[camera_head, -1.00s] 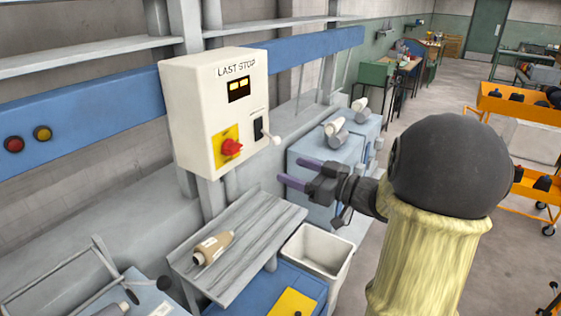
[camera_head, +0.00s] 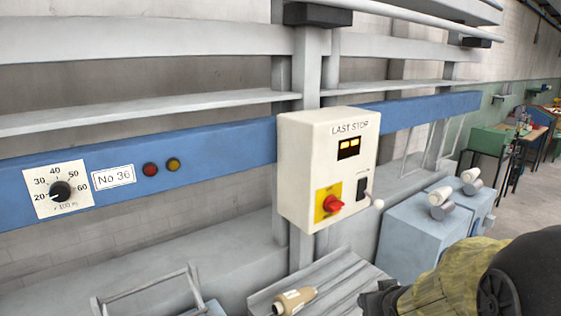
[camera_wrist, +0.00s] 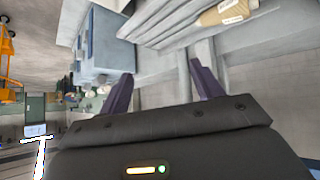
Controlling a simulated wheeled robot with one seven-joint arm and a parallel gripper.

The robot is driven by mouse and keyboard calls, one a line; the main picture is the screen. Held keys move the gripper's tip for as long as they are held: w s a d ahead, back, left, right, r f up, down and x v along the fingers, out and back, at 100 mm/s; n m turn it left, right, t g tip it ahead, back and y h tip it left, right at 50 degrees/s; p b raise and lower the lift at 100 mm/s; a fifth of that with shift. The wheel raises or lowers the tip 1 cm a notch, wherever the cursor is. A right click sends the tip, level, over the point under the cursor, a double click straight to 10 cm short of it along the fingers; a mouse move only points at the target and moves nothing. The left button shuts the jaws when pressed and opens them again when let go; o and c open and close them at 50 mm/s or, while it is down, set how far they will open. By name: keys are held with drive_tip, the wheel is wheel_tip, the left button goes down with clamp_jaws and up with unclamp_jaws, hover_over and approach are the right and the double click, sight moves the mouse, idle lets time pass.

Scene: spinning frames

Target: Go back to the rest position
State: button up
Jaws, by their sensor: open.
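My gripper (camera_wrist: 160,90) shows in the wrist view with its two purple fingers spread apart and nothing between them. In the head view my arm is at the lower right, and the fingers cannot be made out there. A tan bobbin with a label (camera_head: 295,299) lies on a grey wooden shelf (camera_head: 335,284), left of my arm. The same bobbin shows at the top of the wrist view (camera_wrist: 226,12), beyond the right finger and apart from it.
A white control box (camera_head: 312,170) marked LAST STOP, with a red switch (camera_head: 333,203), stands above the shelf. A blue rail (camera_head: 225,148) with a dial (camera_head: 60,190) runs along the frame. Blue cabinets (camera_head: 415,235) stand to the right. Open floor (camera_head: 530,205) lies at the far right.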

drive_tip(key=s+a+f+g, duration=0.3)
drive_tip(key=s, duration=0.3)
drive_tip(key=s+a+f+g, duration=0.3)
drive_tip(key=s+a, duration=0.1)
drive_tip(key=s, duration=0.3)
drive_tip(key=shift+s+g+y, duration=0.15)
drive_tip(key=shift+g+y, duration=0.15)
drive_tip(key=shift+y, duration=0.1)
idle(1.1)
